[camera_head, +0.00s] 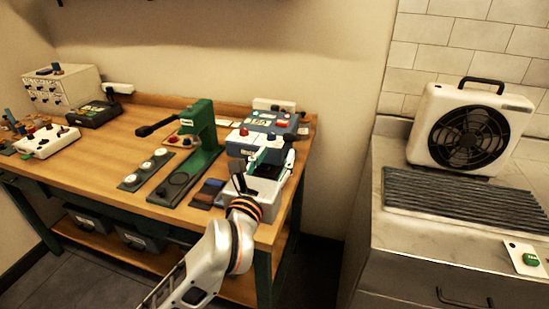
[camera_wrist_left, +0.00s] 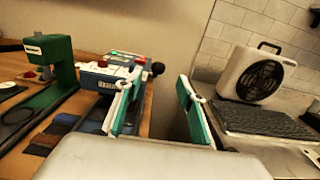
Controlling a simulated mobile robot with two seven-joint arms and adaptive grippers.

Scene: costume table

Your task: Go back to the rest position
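My left arm reaches in from the bottom of the head view. My left gripper (camera_head: 264,170) is above the right end of the wooden table (camera_head: 112,150), in front of a blue and white device (camera_head: 268,122). In the left wrist view my left gripper (camera_wrist_left: 158,106) has its two green-padded fingers spread well apart, with nothing between them. My right gripper is in neither view.
A green press (camera_head: 203,138) stands left of my gripper, beside a dark strip with several round pieces (camera_head: 147,168). On the right, a counter (camera_head: 375,230) holds a white fan unit (camera_head: 425,120) and a dark ribbed mat (camera_head: 455,200). A gap separates table and counter.

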